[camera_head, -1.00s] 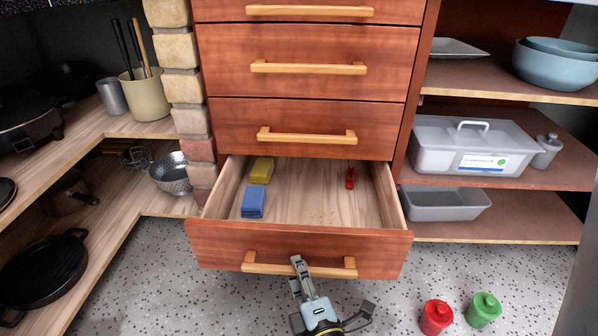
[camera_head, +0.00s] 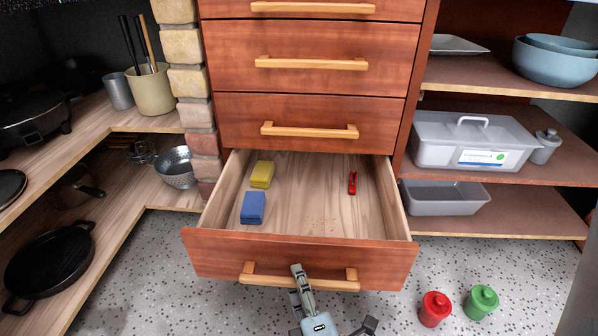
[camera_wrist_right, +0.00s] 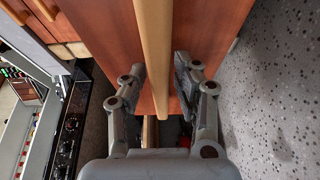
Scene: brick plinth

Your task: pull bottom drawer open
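The bottom drawer (camera_head: 300,253) stands well out of the wooden cabinet, with its inside showing. Its bar handle (camera_head: 255,273) runs across the front and also shows in the right wrist view (camera_wrist_right: 153,45). My right gripper (camera_head: 299,283) is at the middle of this handle. A yellow block (camera_head: 262,174), a blue block (camera_head: 253,208) and a small red item (camera_head: 352,183) lie in the drawer. My left gripper is not in view.
Closed drawers (camera_head: 310,121) sit above. A red canister (camera_head: 434,309) and a green canister (camera_head: 482,302) stand on the speckled floor right of the drawer. Shelves with a grey bin (camera_head: 445,198) are at right; a brick column (camera_head: 199,140) and wooden shelves are at left.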

